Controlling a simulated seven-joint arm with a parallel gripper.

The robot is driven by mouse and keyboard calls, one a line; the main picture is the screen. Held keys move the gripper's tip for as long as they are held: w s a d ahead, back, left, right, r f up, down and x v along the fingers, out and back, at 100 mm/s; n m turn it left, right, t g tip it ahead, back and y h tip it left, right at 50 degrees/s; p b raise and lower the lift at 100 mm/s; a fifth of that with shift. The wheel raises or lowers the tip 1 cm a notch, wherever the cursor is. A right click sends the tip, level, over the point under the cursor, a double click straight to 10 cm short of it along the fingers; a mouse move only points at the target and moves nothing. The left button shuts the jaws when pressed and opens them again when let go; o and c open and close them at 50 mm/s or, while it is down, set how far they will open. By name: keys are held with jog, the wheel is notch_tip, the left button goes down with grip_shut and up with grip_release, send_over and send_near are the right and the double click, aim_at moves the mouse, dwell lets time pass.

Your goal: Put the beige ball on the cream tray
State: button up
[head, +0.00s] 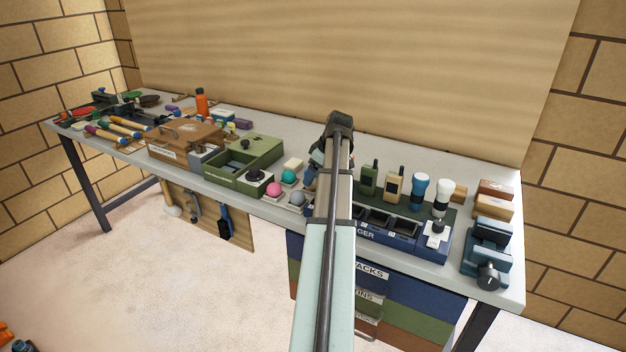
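My gripper (312,178) hangs over the bench just right of these, mostly hidden by my arm. Its fingers are too small and covered to tell whether they hold anything.
A green open box (243,165) and a brown case (186,138) stand to the left. A charger rack (390,230) with radios (393,186) and flashlights (419,190) stands right of my arm. A teal vise (487,250) is at the right end. Tools crowd the far left.

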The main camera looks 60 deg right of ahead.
jog(key=v, duration=0.9)
jog(key=shift+s+r, duration=0.15)
jog(key=shift+r, duration=0.25)
jog(key=shift+d, duration=0.1)
